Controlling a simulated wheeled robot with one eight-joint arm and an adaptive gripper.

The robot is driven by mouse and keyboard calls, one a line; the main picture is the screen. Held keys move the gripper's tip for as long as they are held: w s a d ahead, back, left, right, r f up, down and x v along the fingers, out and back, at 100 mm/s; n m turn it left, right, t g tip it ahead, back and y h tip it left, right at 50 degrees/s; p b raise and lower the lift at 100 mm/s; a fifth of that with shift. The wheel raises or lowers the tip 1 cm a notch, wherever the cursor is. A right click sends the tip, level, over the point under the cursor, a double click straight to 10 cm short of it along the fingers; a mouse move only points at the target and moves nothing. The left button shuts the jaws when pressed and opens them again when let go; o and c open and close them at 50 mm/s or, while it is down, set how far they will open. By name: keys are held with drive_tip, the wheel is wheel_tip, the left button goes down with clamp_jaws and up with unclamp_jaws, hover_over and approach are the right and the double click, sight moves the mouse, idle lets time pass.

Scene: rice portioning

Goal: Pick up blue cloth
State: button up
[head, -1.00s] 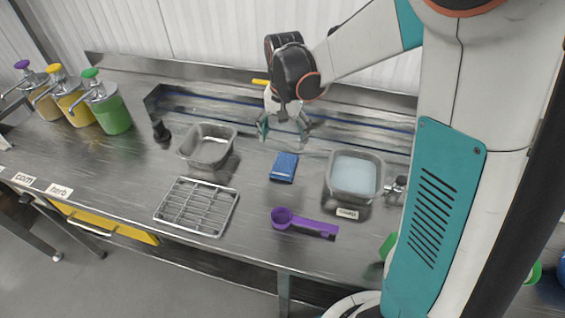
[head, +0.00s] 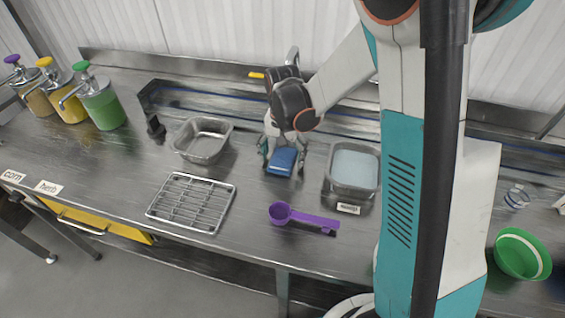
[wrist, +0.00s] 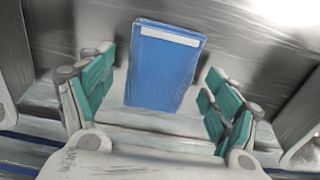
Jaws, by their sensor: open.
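The blue cloth (head: 281,161) is a folded rectangle lying on the steel counter in the middle of the head view. In the wrist view the blue cloth (wrist: 163,68) shows a white strip along one edge and lies between the finger lines. My gripper (head: 283,165) is open, with one finger on each side of the cloth. In the wrist view my gripper (wrist: 163,100) shows teal finger pads spread apart, with gaps between them and the cloth. I cannot tell how far the fingertips are above the counter.
A steel pan (head: 176,147) stands left of the cloth, and a pan of pale liquid (head: 331,185) stands close on its right. A purple scoop (head: 318,221) and a wire rack (head: 152,208) lie in front. Pump jars (head: 104,108) stand far left. A green bowl (head: 522,254) is at right.

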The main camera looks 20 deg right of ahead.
sight(282, 158)
drive_tip(key=c, duration=1)
drive_tip(key=shift+c, duration=0.2)
drive_tip(key=shift+r, duration=0.2)
wheel_tip(282, 158, up, 20)
drive_tip(key=p, duration=0.5)
drive_tip(key=shift+p, duration=0.4)
drive_tip(key=shift+f, duration=0.15)
drive_tip(key=shift+o, duration=0.7)
drive_tip(key=shift+c, duration=0.6)
